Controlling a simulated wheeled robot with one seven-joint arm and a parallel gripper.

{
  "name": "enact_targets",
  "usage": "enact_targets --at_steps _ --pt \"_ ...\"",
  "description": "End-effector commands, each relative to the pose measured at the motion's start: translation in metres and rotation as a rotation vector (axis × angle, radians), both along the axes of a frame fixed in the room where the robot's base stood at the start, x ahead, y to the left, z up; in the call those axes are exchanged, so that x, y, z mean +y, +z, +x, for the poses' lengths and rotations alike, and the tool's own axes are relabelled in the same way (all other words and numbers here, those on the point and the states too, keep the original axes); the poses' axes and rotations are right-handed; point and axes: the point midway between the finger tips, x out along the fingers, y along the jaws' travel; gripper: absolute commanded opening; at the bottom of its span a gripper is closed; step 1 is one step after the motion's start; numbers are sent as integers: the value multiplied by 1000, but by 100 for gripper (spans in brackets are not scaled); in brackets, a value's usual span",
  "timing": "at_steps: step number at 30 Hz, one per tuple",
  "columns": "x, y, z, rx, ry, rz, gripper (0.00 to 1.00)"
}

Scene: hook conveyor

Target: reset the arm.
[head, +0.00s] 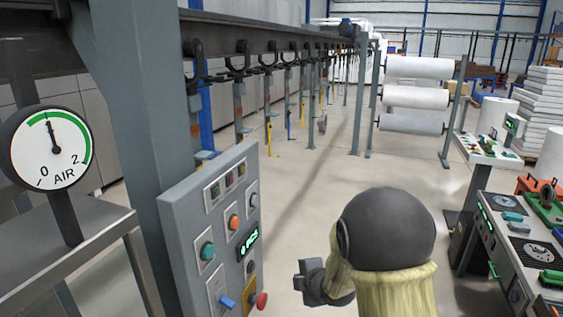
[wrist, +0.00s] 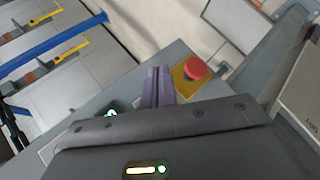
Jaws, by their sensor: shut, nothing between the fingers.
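My arm shows in the lower middle of the head view, with a dark round joint above a yellowish sleeve. My gripper (head: 301,277) is left of that joint, to the right of the grey control panel (head: 175,222) and apart from it in the picture. In the wrist view the two purplish fingers of my gripper (wrist: 158,74) are together, with nothing between them. Just right of the fingertips there is a red button (wrist: 195,68) on a yellow plate. I cannot tell how far the fingers are from the panel face.
The panel has an orange button (head: 234,222), a teal button (head: 207,250), a blue lever (head: 227,301) and a red knob (head: 262,300). An air gauge (head: 47,148) stands at left. A console (head: 520,235) is at right. Hooks hang from an overhead rail (head: 255,35). Open floor lies between.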

Motion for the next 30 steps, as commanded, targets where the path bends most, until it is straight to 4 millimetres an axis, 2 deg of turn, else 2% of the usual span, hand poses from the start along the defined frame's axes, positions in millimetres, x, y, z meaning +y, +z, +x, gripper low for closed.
enact_targets --at_steps 1,3,5,9,12,16,18,21,30 --pt "-19 7 -11 60 -127 51 0" --pt "-44 10 -33 163 -331 137 0" --pt "-63 12 -55 249 -509 216 0" --pt "-95 15 -117 437 -921 399 0" --pt "-108 16 -166 562 -1208 523 0" --pt "-111 17 -217 679 -1491 637 0" --pt "-110 17 -232 714 -1574 667 0" --pt "-110 16 -240 733 -1619 681 0" --pt "-110 16 -239 732 -1615 679 0"
